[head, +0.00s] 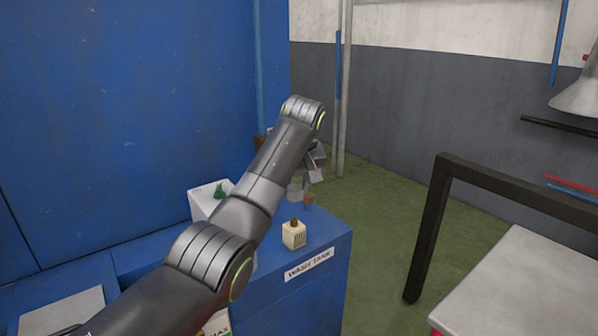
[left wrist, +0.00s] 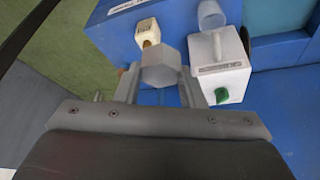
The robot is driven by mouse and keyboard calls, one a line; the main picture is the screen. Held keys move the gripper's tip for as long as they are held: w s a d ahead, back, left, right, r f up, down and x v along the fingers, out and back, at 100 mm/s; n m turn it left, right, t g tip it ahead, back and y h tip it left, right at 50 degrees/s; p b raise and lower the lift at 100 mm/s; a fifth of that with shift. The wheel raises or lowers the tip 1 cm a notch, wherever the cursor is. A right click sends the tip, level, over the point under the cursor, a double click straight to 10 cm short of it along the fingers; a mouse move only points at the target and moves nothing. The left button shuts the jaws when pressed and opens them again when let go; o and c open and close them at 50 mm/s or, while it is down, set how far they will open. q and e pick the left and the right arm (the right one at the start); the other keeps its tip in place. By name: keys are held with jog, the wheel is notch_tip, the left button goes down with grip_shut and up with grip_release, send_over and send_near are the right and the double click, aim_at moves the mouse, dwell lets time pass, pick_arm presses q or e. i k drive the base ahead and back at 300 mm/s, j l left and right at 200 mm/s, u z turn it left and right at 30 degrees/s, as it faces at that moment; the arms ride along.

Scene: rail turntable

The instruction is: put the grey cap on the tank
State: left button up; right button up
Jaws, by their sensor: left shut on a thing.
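My left gripper (head: 306,184) is shut on a light grey, six-sided cap (left wrist: 161,66), held between its fingertips above the blue bench top. In the head view the cap (head: 295,189) is partly hidden by my left arm. The blue block (head: 335,262) under it carries a label reading "WASH TANK". In the left wrist view the left gripper (left wrist: 158,84) hides the surface directly below the cap. I cannot tell whether the cap touches anything there. My right gripper is not in view.
A cream box (head: 293,236) with a brown top stands near the label. A white container (head: 199,204) with a green item (head: 219,190) stands behind my arm. A small orange-brown piece (head: 308,199) sits near the gripper. A dark frame (head: 432,225) and pale table stand at right; green floor between is clear.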

aim_at(327, 225)
jog(key=i+j+z, duration=0.1)
jog(key=i+z, duration=0.2)
jog(key=i, duration=0.25)
jog(key=i+j+z, duration=0.3)
jog(key=i, duration=0.2)
